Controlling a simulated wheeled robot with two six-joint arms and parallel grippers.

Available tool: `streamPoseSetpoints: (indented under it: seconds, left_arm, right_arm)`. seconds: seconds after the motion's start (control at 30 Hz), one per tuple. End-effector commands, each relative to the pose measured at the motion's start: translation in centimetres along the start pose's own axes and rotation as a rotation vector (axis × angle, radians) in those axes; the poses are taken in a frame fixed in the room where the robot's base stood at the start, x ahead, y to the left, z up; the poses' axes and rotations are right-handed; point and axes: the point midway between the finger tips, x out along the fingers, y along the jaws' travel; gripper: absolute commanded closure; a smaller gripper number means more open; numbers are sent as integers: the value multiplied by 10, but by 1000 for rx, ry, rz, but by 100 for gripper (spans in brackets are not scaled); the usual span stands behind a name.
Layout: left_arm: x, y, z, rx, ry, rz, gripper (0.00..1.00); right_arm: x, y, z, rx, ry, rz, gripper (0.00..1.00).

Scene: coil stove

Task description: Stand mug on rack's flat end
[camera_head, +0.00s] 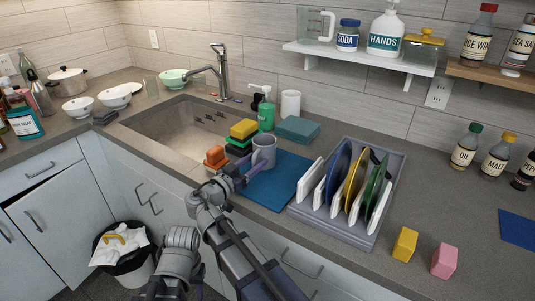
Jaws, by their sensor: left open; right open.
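The grey mug (264,147) stands upright at the left edge of the blue mat (285,183), beside stacked sponges. The grey rack (388,197) sits to the right of the mat and holds white, blue, yellow and green plates in a row. My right gripper (245,171) is at the mug's lower front left, open; whether its fingers touch the mug I cannot tell. My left gripper (180,238) is low in front of the counter, away from the mug; its fingertips are hard to make out.
A yellow block (404,243) and a pink block (444,261) stand right of the rack. The sink (175,130) lies left of the mug, with yellow and green sponges (243,128) and an orange sponge (214,157) between. A green container (266,117) stands behind.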

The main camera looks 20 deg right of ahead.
Motion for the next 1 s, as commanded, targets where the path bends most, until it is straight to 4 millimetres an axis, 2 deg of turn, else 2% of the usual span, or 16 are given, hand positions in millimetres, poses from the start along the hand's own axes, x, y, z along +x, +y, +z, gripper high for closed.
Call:
streamPoseSetpoints:
  seconds: [0.07, 0.5, 1.0]
  left_arm:
    - [0, 0, 0, 0, 0, 0, 52]
    - [0, 0, 0, 0, 0, 0, 52]
    - [0, 0, 0, 0, 0, 0, 52]
  right_arm:
    - [0, 0, 0, 0, 0, 0, 50]
    - [0, 0, 0, 0, 0, 0, 99]
    - [0, 0, 0, 0, 0, 1, 100]
